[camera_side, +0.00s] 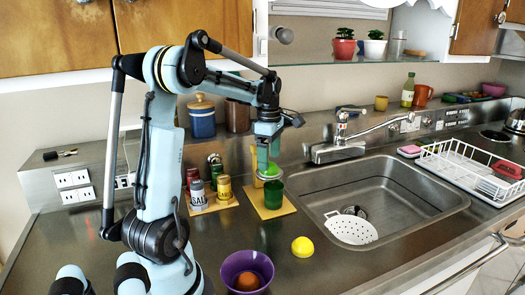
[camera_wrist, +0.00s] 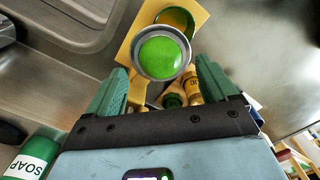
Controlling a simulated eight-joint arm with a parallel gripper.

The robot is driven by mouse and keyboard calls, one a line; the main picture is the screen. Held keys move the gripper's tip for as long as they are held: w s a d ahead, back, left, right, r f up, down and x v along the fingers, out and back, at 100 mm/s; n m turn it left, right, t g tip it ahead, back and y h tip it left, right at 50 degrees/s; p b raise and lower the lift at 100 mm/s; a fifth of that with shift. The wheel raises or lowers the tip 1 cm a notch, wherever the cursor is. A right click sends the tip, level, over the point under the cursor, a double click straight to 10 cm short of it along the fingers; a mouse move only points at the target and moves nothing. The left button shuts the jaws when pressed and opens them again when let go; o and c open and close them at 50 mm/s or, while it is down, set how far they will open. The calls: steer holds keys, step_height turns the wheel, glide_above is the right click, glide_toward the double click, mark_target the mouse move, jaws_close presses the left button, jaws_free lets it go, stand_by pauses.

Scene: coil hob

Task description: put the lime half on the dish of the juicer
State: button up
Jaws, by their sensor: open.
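The lime half (camera_wrist: 161,56) is a bright green dome in the wrist view. It sits inside the round grey rim of the juicer's dish (camera_wrist: 141,64). In the side view the lime half (camera_side: 272,171) shows as a small green patch above a dark green cup (camera_side: 273,195). The juicer's yellow base (camera_side: 261,210) lies under the cup on the counter. My gripper (camera_wrist: 161,66) is open, with one finger on each side of the dish and apart from the lime. In the side view my gripper (camera_side: 268,163) is just above the lime and partly hides it and the dish.
Tins (camera_side: 224,187) and a salt container (camera_side: 198,194) stand left of the juicer. A yellow lemon (camera_side: 302,246) and a purple bowl (camera_side: 233,267) with a round brown thing sit in front. The sink (camera_side: 415,195) is at the right. Clear counter lies between lemon and juicer.

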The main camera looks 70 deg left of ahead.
step_height(320, 180, up, 10)
steer(key=f, duration=0.1)
steer(key=s+d+f+m+t, duration=0.1)
steer(key=d+f+m+t, duration=0.2)
steer(key=d+m, duration=1)
steer(key=s+d+f+m+t, duration=0.1)
steer(key=d+f+m+t, duration=0.3)
steer(key=d+m, duration=1)
steer(key=shift+s+d+f, duration=0.3)
steer(key=shift+d+f, duration=0.15)
steer(key=shift+f, duration=0.3)
